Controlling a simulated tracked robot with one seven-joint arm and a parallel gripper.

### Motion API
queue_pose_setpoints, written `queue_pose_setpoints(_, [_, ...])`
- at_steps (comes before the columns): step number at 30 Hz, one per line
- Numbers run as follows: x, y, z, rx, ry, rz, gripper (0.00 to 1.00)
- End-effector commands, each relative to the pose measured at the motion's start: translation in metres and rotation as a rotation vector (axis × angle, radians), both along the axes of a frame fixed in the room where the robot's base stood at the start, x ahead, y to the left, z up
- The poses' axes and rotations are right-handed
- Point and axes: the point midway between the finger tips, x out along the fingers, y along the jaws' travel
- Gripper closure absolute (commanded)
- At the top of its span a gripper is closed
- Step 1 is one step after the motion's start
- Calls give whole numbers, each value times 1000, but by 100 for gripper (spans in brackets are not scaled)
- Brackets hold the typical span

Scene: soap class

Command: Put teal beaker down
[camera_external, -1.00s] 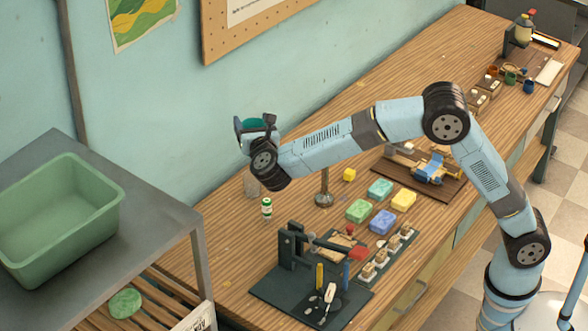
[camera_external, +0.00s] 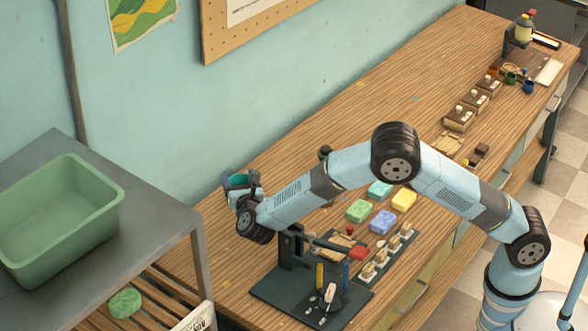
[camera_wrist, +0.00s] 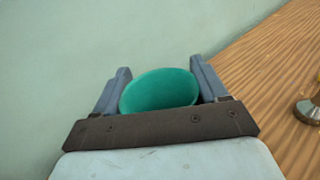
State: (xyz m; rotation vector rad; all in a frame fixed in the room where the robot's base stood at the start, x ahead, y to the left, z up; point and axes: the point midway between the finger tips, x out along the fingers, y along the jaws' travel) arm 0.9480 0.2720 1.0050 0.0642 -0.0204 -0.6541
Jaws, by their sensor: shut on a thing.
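The teal beaker (camera_wrist: 160,91) is between the two fingers of my gripper (camera_wrist: 162,88) in the wrist view, with its round opening facing the camera. In the external view the teal beaker (camera_external: 237,181) shows at the far end of my arm, held by my gripper (camera_external: 238,182) over the left part of the wooden bench (camera_external: 330,108), near the wall. My gripper is shut on it. The beaker's lower part is hidden, and I cannot tell whether its base touches the bench.
A dark stand with tools (camera_external: 290,285) is just right of and in front of my gripper. Coloured soap bars (camera_external: 382,222) lie farther right. A grey shelf with a green tub (camera_external: 60,225) stands at left.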

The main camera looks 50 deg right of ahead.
Motion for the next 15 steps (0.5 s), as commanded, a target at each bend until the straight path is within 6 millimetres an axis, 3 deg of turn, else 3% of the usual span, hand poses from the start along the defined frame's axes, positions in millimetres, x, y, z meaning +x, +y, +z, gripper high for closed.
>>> queue_pose_setpoints(7, [43, 12, -21, -1, -1, 0, 57])
queue_pose_setpoints(15, [72, 20, -57, -1, -1, 0, 57])
